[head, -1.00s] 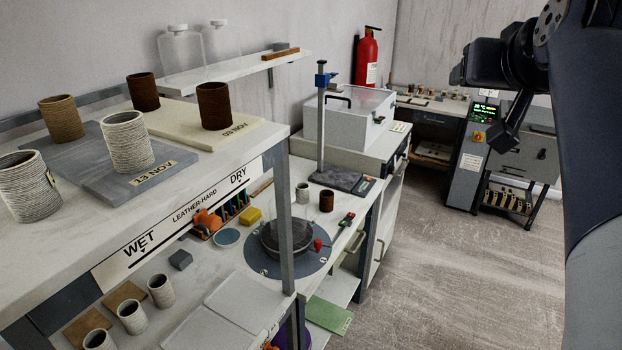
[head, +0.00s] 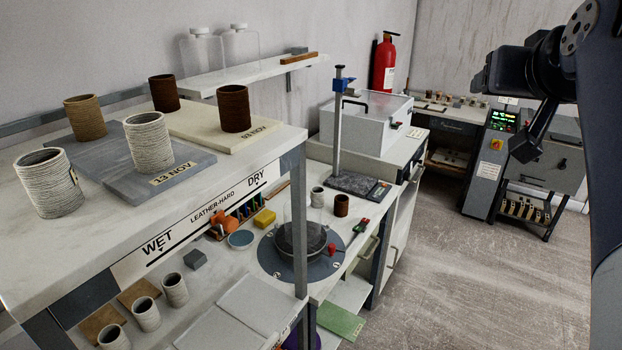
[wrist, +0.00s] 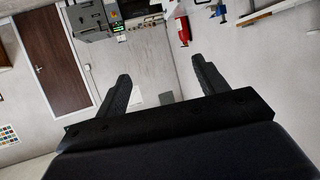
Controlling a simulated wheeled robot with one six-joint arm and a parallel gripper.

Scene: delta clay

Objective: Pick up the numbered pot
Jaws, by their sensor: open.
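Several ribbed pots stand on the upper shelf (head: 80,235) in the head view. A pale grey pot (head: 48,185) at the far left has a small tag on its right side; I cannot read a number on it. Another pale pot (head: 149,142) and a tan pot (head: 85,118) stand on a grey slab marked 13 NOV (head: 120,180). Two dark brown pots (head: 234,108) (head: 164,94) stand on a cream slab (head: 205,132). My gripper (wrist: 160,75) is open and empty in the wrist view, pointing away from the shelf. No pot shows between its fingers.
The shelf front reads WET, LEATHER-HARD, DRY. Below it are small cups (head: 174,289), a wheel (head: 300,262) and a yellow sponge (head: 264,218). A grey post (head: 299,215) holds the shelf corner. A kiln controller (head: 490,165) stands at the back right. The floor (head: 440,270) at right is clear.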

